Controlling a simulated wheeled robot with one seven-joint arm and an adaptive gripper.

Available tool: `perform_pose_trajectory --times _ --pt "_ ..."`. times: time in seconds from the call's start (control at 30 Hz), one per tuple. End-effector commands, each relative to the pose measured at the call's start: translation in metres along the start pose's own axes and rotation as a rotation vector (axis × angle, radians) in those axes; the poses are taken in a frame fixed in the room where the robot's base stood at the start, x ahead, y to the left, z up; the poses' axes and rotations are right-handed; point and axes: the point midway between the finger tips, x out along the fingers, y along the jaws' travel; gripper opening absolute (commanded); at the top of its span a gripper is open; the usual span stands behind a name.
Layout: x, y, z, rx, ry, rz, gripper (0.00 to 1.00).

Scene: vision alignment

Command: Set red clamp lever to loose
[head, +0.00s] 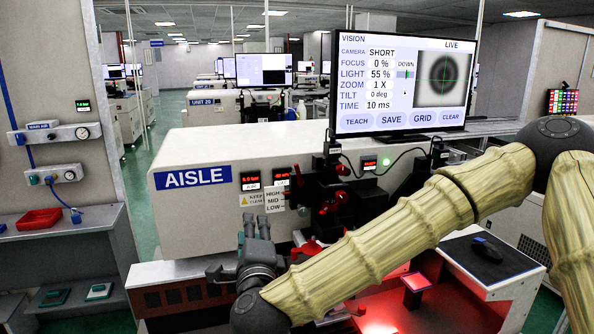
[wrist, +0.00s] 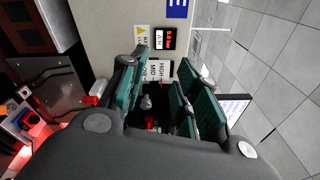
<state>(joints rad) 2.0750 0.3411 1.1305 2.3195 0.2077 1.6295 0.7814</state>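My gripper (head: 257,226) is at the front of the beige machine, its fingers pointing up beside the HIGH/MID/LOW label (head: 274,202). In the wrist view my gripper (wrist: 163,65) is open, with a clear gap between its green-padded fingers. A small grey knob (wrist: 147,103) and a red part (wrist: 150,123) show in that gap; I cannot tell whether the fingers touch them. A red lever-like part (head: 305,248) is just right of my gripper in the head view. I cannot tell for certain which red part is the clamp lever, or its setting.
A monitor (head: 405,80) shows a dark round target, with TILT 0 deg. Black mechanisms with red knobs (head: 343,170) stand right of my gripper. A red-lit bay (head: 400,305) lies below, partly hidden by my arm. A red tray (head: 40,219) is at the far left.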

Motion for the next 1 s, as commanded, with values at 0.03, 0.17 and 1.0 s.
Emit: perform_pose_trajectory --times 0.03,0.17,1.0 --pt "0.002 -0.008 -0.004 0.098 0.01 0.006 0.32" --pt "0.006 -0.034 -0.015 0.356 0.029 0.01 0.32" --pt "0.046 -0.116 -0.08 1.013 0.085 -0.045 0.32"
